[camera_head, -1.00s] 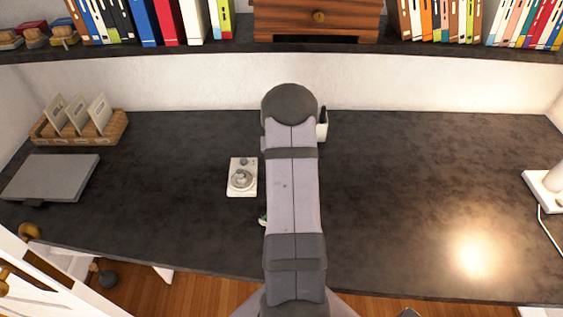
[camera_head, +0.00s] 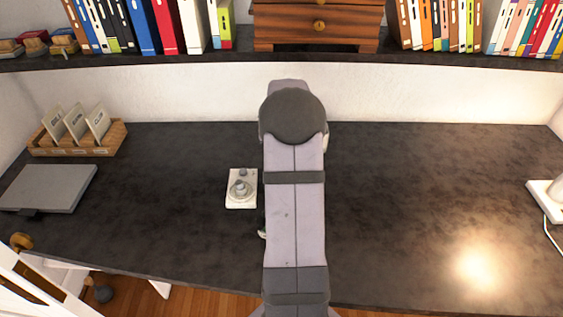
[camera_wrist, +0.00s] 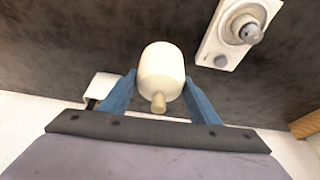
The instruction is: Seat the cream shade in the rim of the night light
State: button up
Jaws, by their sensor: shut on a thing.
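The cream shade (camera_wrist: 161,70) is a rounded, cup-like piece with a small tan knob at one end. My gripper (camera_wrist: 160,92) is shut on it, with a blue finger on each side in the wrist view. The night light (camera_head: 241,189) is a white rectangular base on the desk, left of my arm, with a round rim, a grey centre and a small knob. It also shows in the wrist view (camera_wrist: 232,38), at the upper right, apart from the shade. In the head view my arm hides the gripper and the shade.
The dark desk (camera_head: 420,200) is clear to the right of my arm. A shelf (camera_head: 200,62) with books runs along the back. A white lamp base (camera_head: 545,195) is at the far right.

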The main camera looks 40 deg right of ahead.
jog(key=shift+r, duration=0.6)
jog(key=shift+w+a, duration=0.2)
jog(key=shift+a, duration=0.05)
jog(key=w+a+r+n+b, duration=0.1)
jog(key=w+a+r, duration=0.1)
jog(key=w+a, duration=0.1)
jog(key=r+n+t+y+b, duration=0.1)
jog(key=n+y, duration=0.2)
jog(key=n, duration=0.3)
send_over(239, 181)
jog(key=shift+s+r+n, duration=0.15)
jog(key=shift+s+n, duration=0.1)
jog(key=shift+n, duration=0.55)
jog(key=shift+f+p, duration=0.75)
jog(key=shift+f, duration=4.25)
jog(key=shift+f, duration=0.1)
